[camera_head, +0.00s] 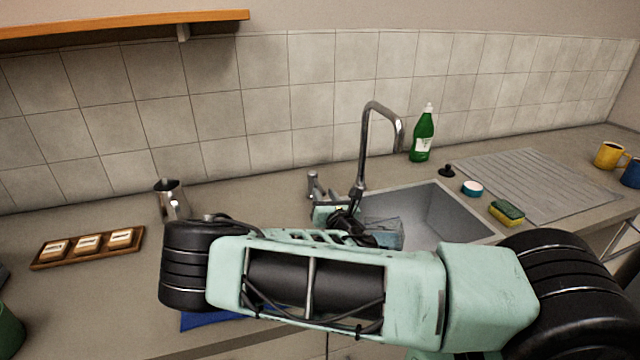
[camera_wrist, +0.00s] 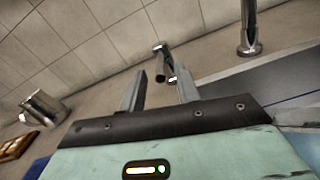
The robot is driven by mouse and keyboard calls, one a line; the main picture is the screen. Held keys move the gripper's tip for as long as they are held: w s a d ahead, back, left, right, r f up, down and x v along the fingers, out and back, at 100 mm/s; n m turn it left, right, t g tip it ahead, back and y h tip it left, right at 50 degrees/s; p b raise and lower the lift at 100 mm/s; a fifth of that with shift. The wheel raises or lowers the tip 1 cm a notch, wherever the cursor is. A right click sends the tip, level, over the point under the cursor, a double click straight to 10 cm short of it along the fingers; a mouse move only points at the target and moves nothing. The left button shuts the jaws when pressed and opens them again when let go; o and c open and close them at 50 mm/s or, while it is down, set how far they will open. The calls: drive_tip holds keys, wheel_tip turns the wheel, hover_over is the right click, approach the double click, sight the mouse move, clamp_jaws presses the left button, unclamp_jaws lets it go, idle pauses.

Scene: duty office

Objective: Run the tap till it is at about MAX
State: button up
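The chrome tap (camera_head: 366,150) arches over the sink (camera_head: 450,215); I see no stream at its spout. Its valve with lever (camera_head: 315,185) stands left of the spout column. In the wrist view the valve (camera_wrist: 163,62) lies just beyond my gripper (camera_wrist: 161,88), between the lines of its two fingers. The fingers are apart, with nothing held; whether one touches the valve I cannot tell. The spout column (camera_wrist: 248,35) is to the right there. A clear container (camera_head: 388,232) stands in the sink below the spout, partly hidden by my arm. Its level and MAX mark cannot be read.
A metal jug (camera_head: 172,200) and a wooden tray with labelled blocks (camera_head: 88,245) stand left. A green bottle (camera_head: 423,135), black plug (camera_head: 446,171), sponge (camera_head: 507,212) and small round tub (camera_head: 471,188) surround the sink. Yellow mug (camera_head: 608,155) far right. My arm hides the front counter.

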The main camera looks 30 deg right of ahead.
sight(315, 181)
drive_tip(key=shift+p+x, duration=0.45)
drive_tip(key=shift+x, duration=1.9)
clamp_jaws()
drive_tip(key=shift+w+a+f+m+h+b, duration=0.15)
drive_tip(key=shift+a+m+h+b, duration=0.35)
drive_tip(key=shift+b, duration=0.6)
drive_tip(key=shift+g+h+b, duration=0.4)
drive_tip(key=shift+g+h, duration=0.1)
drive_tip(key=shift+h, duration=0.2)
drive_tip(key=shift+m, duration=0.3)
